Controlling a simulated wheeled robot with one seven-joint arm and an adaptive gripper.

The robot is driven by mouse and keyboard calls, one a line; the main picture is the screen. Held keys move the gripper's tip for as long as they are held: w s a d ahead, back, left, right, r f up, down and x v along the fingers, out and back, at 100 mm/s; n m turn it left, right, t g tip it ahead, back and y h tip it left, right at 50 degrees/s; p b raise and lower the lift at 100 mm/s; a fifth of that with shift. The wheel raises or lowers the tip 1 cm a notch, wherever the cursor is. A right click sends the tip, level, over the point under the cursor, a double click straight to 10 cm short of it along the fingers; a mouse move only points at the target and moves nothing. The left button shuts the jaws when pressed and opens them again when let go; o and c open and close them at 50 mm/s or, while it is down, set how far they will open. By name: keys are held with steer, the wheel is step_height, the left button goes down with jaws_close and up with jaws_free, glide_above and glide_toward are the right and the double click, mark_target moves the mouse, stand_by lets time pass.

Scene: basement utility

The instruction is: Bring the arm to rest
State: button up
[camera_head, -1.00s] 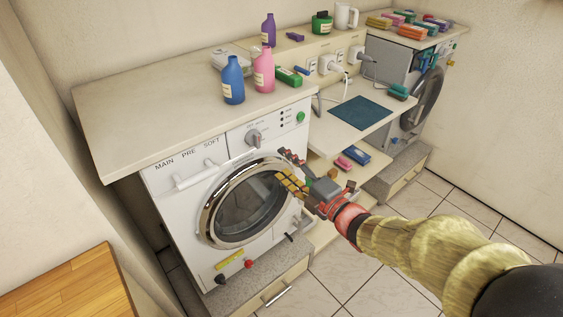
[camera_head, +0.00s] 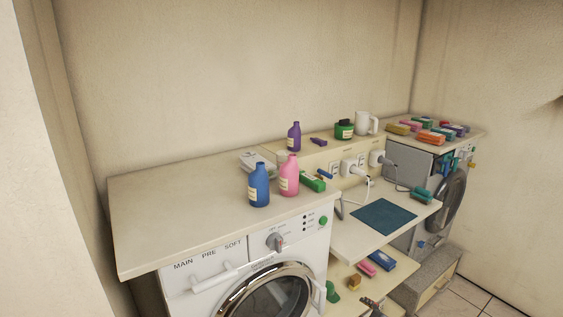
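My arm and gripper do not show in the head view now. The washing machine (camera_head: 205,290) that the gripper was in front of stands at lower centre, with its round door (camera_head: 268,295) cut off by the bottom edge. Whether the gripper is open or shut is hidden, as it lies outside the picture.
A lower shelf with a dark mat (camera_head: 383,215) is at right. A grey machine (camera_head: 408,180) stands beyond it. The counter's left part is clear.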

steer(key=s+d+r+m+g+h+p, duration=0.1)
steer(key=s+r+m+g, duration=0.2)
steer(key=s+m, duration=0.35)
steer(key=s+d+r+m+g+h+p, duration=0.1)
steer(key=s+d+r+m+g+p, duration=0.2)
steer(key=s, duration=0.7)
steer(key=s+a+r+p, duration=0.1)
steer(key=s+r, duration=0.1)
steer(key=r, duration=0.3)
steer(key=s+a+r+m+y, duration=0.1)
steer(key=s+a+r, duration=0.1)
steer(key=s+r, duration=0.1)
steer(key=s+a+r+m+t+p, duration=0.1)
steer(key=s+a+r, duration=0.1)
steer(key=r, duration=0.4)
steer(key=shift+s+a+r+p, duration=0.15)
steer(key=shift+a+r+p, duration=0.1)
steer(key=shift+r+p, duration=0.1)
